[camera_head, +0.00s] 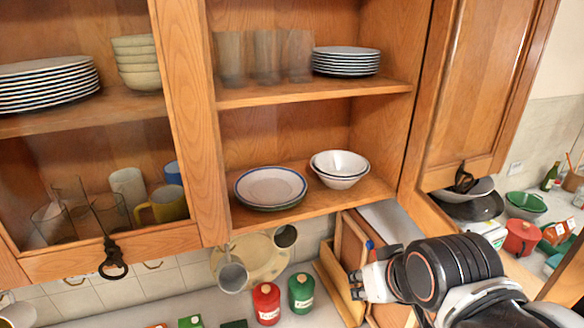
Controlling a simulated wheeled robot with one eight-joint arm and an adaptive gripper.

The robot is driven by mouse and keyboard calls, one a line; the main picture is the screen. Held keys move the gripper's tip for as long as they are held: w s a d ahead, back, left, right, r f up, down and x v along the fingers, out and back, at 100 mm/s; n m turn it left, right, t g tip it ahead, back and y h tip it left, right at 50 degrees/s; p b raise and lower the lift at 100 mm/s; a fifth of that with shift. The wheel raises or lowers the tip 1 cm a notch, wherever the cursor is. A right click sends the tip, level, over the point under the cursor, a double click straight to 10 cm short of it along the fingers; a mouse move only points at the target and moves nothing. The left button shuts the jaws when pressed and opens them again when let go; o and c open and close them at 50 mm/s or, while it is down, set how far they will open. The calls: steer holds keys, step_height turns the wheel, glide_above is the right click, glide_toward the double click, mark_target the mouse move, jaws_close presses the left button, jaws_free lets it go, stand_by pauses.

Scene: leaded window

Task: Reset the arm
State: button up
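My gripper (362,281) is at the lower right, at the end of my dark and white arm. It is in front of the wooden rack or boards under the cabinet. Its fingers point left and are small in view; I cannot tell whether they are open or shut. I see nothing clearly held in it. The open wooden cabinet above holds blue-rimmed plates (270,187) and white bowls (340,164) on its lower shelf.
The open cabinet door (487,90) hangs to the right, above my arm. The glazed door (95,205) at left is closed. Red (266,303) and green (301,292) canisters stand on the counter left of my gripper. Mugs (232,275) hang under the cabinet.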

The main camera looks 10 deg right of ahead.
step_height(320, 180, down, 32)
steer(key=b, duration=3)
steer(key=shift+r, duration=0.25)
